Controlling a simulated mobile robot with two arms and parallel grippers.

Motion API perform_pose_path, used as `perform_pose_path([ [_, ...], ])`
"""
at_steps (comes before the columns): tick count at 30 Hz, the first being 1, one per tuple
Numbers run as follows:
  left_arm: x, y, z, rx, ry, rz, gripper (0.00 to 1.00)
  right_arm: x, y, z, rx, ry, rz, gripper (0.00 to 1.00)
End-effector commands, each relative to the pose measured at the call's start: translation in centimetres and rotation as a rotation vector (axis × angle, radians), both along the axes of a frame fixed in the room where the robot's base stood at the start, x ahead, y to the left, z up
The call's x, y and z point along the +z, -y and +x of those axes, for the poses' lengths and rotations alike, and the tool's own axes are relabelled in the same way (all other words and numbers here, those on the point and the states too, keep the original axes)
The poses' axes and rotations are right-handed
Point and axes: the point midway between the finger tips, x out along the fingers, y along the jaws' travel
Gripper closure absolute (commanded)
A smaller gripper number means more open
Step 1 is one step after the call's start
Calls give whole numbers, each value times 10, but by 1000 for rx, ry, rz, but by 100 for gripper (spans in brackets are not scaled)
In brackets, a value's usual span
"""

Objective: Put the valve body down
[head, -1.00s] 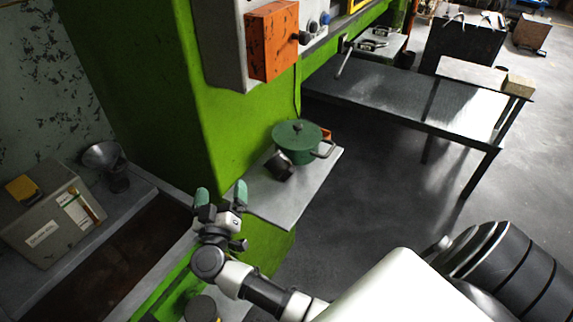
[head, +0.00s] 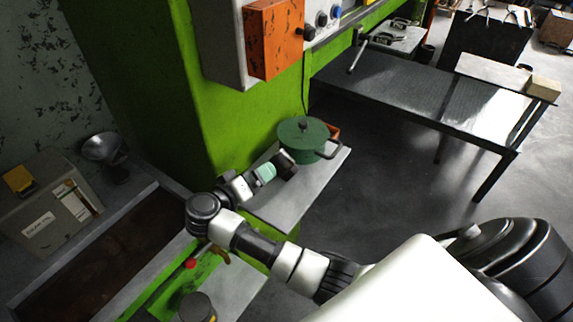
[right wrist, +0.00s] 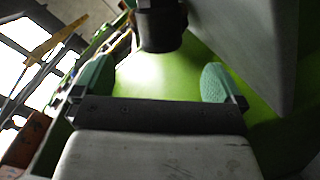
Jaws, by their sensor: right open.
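A dark cylindrical piece, possibly the valve body, sits on the light grey shelf (head: 278,212), beside the green lidded pot (head: 304,138). In the head view this dark piece (head: 286,162) lies just past my right gripper's fingertips (head: 266,173). The right wrist view shows my right gripper (right wrist: 158,82) open, its teal-padded fingers wide apart with nothing between them. The dark cylinder (right wrist: 161,28) is ahead of the fingers, apart from them, its top cut off by the picture edge. My left gripper is out of view.
The green press column (head: 150,90) rises behind the shelf, with an orange control box (head: 274,38) above. A dark metal table (head: 415,90) stands at the back right. A grey box (head: 45,210) and a metal funnel (head: 103,150) are at the left. Open floor lies right of the shelf.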

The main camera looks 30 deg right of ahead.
Motion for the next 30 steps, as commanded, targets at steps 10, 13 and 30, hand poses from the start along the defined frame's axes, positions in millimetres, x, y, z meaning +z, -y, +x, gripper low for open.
perform_pose_path([
  [10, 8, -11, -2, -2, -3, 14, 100, -2, 34, 13, 0, 3, -5, 0],
  [13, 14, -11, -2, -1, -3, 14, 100, -1, 50, 19, 0, 3, -5, 0],
  [30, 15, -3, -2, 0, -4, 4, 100, -9, 70, 27, 2, 3, 0, 17],
])
